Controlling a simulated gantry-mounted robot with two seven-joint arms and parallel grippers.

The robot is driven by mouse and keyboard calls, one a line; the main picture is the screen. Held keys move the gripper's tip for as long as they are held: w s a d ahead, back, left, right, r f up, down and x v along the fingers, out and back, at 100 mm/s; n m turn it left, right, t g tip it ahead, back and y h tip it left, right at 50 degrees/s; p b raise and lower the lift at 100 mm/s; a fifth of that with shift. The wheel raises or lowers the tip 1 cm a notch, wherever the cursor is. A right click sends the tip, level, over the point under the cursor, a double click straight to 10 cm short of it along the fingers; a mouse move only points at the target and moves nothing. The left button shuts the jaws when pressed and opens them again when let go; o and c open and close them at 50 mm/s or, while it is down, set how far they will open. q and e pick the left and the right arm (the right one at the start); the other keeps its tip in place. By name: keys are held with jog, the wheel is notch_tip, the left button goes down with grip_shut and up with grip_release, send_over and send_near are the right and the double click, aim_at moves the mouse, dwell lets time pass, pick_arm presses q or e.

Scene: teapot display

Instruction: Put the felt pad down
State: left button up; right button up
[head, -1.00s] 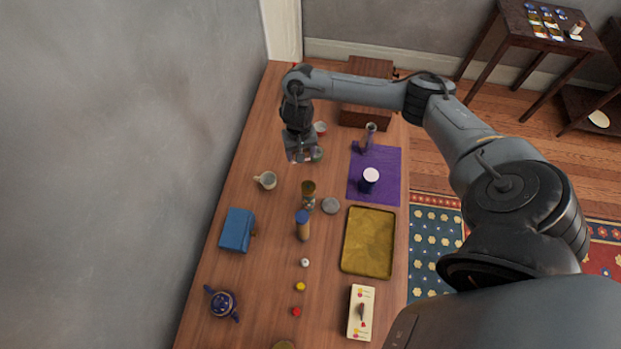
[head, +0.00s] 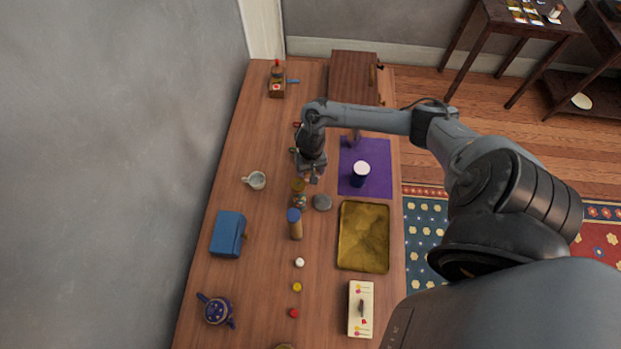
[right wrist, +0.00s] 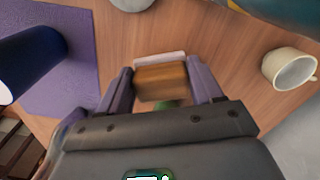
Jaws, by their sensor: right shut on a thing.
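My right gripper (head: 312,177) is over the wooden table, left of the purple cloth. In the right wrist view its fingers (right wrist: 162,88) are shut on a small orange-brown block with a pale strip along its far edge, which appears to be the felt pad (right wrist: 162,80). Bare wood shows around it; I cannot tell whether it touches the table. A bit of green shows below it, mostly hidden by the gripper. In the head view the arm largely hides the pad. My left gripper is not in view.
Close by are a grey disc (head: 322,202), a brown-topped jar (head: 298,188), a white cup (head: 256,180) and a dark blue cylinder with a white top (head: 361,173) on the purple cloth (head: 378,160). A gold tray (head: 364,237) lies nearer. Bare wood lies between cup and jar.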

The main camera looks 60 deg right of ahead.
jog(key=shift+f+b, duration=0.7)
jog(key=shift+f, duration=1.45)
jog(key=o, duration=1.1)
jog(key=shift+f, duration=0.1)
notch_tip(320, 180, up, 11)
jog(key=p, duration=0.3)
jog(key=shift+f+p, duration=0.2)
jog(key=shift+p, duration=0.1)
jog(key=shift+r, duration=0.85)
